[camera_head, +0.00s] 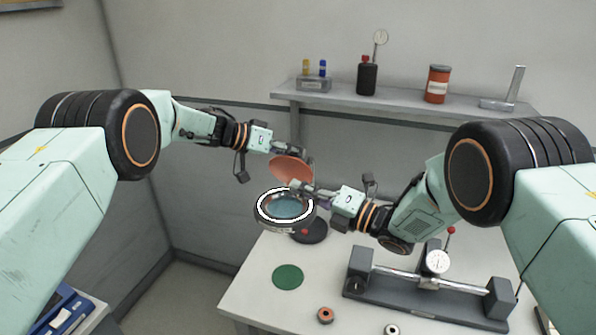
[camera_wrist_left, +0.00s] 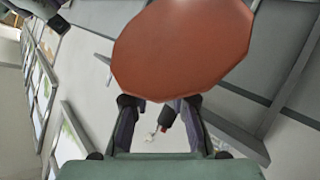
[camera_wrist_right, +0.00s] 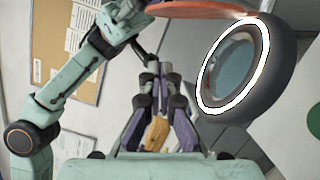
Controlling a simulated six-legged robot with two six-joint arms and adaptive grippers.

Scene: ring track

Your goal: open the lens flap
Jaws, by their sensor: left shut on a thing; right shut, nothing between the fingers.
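The lens flap (camera_head: 291,170) is an orange-red disc, raised and tilted above the lens (camera_head: 285,208), a blue glass in a dark housing with a bright white ring. The flap fills the top of the left wrist view (camera_wrist_left: 185,45). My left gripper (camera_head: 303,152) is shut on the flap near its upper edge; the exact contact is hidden. My right gripper (camera_head: 297,186) is shut and empty, just above the lens's far right rim, below the flap. In the right wrist view its fingers (camera_wrist_right: 156,75) are together, with the lens (camera_wrist_right: 235,70) to their right and the flap (camera_wrist_right: 200,10) above.
The lens stands above the pale table (camera_head: 250,275) on a dark round base (camera_head: 310,232). A green disc (camera_head: 288,276) and a dial gauge fixture (camera_head: 432,280) lie nearer. A wall shelf (camera_head: 400,108) with bottles and a red can (camera_head: 437,84) is behind.

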